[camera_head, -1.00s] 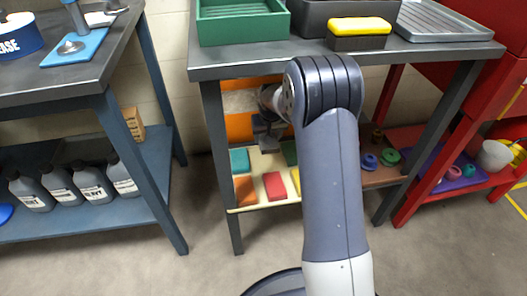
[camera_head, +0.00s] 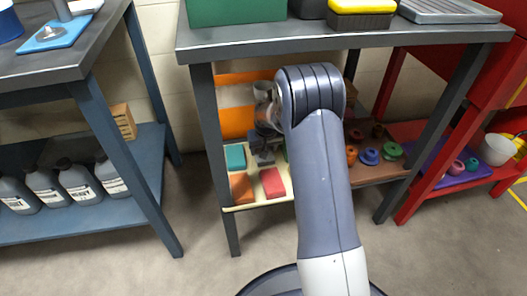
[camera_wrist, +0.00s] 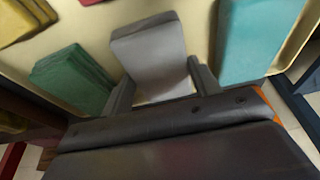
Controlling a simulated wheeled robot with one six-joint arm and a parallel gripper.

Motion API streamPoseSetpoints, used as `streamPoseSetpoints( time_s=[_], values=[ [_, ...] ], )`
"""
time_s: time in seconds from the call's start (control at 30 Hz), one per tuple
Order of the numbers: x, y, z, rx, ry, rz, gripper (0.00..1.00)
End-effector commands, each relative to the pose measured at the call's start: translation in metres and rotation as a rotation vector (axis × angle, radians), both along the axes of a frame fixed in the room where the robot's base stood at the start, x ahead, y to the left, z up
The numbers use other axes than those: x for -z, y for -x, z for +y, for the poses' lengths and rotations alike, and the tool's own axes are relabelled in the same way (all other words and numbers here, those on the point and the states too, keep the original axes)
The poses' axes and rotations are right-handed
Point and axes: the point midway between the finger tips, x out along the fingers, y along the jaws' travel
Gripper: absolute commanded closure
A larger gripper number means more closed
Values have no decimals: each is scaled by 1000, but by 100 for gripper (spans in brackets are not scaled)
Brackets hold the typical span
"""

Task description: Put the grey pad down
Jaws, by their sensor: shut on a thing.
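The grey pad (camera_wrist: 155,55) is a plain grey block between the two fingers of my gripper (camera_wrist: 160,86) in the wrist view. My gripper is shut on its near end. In the wrist view the pad is over the cream tray (camera_wrist: 108,38), in the gap between a green pad (camera_wrist: 72,80) and a teal pad (camera_wrist: 250,40). I cannot tell whether it touches the tray. In the head view my gripper (camera_head: 264,146) is low over the lower shelf, to the right of the teal pad (camera_head: 235,157), partly hidden by my arm.
An orange pad (camera_head: 241,188) and a red pad (camera_head: 272,182) lie at the tray's front. A yellow pad (camera_wrist: 25,20) shows at the wrist view's upper left. The grey bench top (camera_head: 300,42) is above the shelf. Coloured rings (camera_head: 369,156) lie right of my arm.

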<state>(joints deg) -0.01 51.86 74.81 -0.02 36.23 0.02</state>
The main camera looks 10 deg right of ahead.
Motion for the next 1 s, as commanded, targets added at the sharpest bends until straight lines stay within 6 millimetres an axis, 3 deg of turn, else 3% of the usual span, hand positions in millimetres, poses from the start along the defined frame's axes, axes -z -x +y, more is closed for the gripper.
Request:
streamPoseSetpoints(
  time_s=[0.3, 0.33, 0.6, 0.87, 1.0],
  values=[
    [2, 0, 0, 0, 0, -1, 60],
    [2, 0, 0, 0, 0, -2, 40],
    [1, 0, 0, 0, 0, -1, 20],
    [-2, 0, 0, 0, 0, -2, 20],
    [-20, 3, 0, 0, 0, -3, 20]
  ],
)
